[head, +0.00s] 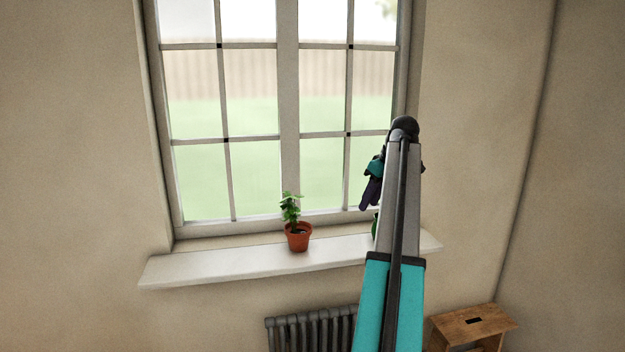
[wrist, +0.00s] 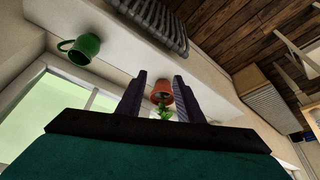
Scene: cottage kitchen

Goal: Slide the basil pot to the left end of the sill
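The basil pot (head: 298,237), a terracotta pot with a green plant, stands upright near the middle of the white sill (head: 215,267). My gripper (head: 370,195) is up and to the right of it, above the right part of the sill, partly behind my arm. In the wrist view, my gripper's two dark fingers (wrist: 159,84) are apart with nothing held. The basil pot (wrist: 161,90) shows in the gap between them, farther off. The sill (wrist: 125,45) also shows there, bare to the right past the pot.
A green mug (wrist: 86,46) stands on the sill; in the head view my arm hides most of it. A radiator (head: 312,330) is below the sill and a wooden stool (head: 470,325) stands at right. The sill left of the pot is clear. The window (head: 250,180) is behind.

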